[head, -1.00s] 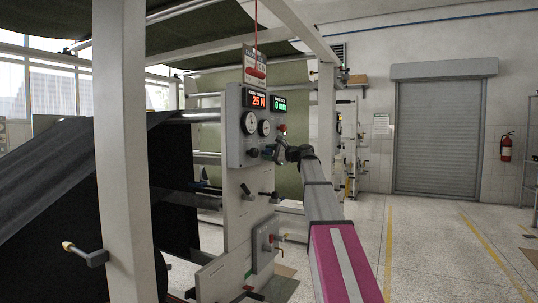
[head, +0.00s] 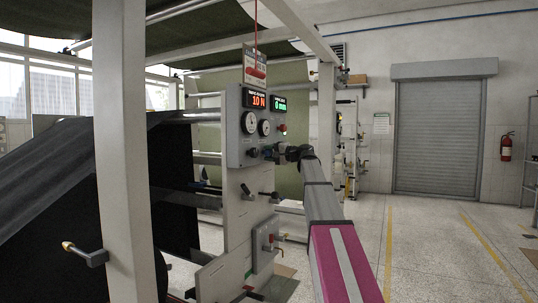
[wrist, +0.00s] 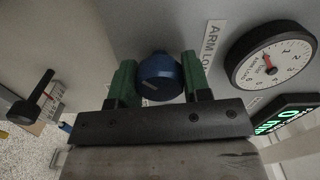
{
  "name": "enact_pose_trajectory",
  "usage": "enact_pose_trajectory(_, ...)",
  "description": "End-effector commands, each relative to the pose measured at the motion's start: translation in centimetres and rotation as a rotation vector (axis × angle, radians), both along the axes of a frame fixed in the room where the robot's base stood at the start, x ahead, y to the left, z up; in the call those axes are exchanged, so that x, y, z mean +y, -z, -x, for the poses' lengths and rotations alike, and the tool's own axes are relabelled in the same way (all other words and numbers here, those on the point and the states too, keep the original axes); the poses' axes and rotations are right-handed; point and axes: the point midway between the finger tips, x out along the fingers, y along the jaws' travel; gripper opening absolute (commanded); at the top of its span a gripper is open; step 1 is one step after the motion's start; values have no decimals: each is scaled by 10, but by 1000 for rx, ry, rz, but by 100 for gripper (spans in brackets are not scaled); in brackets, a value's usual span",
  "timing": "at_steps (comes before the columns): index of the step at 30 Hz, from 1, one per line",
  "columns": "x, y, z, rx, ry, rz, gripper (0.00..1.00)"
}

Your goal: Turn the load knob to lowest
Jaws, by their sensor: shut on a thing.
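The load knob (wrist: 160,80) is a round blue knob with a pale pointer line, beside a partly covered label reading "ARM LO". My gripper (wrist: 158,72) has its green-padded fingers on either side of the knob and is shut on it. In the head view my gripper (head: 274,153) is at the lower right of the grey control panel (head: 235,155), and the knob is largely hidden there. The red display (head: 259,101) reads 10 N. The arm load gauge (wrist: 270,65) is to the right of the knob in the wrist view.
A second display (head: 280,104) glows green. Two white dials and a red button (head: 283,128) are on the panel. A black lever (wrist: 40,95) stands out at left in the wrist view. A white post (head: 120,150) stands left; the floor at right is open.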

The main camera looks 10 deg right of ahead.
Motion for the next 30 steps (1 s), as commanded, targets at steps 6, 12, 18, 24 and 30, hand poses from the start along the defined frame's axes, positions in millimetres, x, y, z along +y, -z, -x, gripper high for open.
enact_pose_trajectory(6,0,1,1,-17,-1,15,21)
enact_pose_trajectory(12,0,1,1,-17,-1,15,20)
enact_pose_trajectory(18,0,1,1,-17,0,15,70)
enact_pose_trajectory(24,0,1,0,-16,0,13,70)
enact_pose_trajectory(30,-6,1,5,-16,1,12,70)
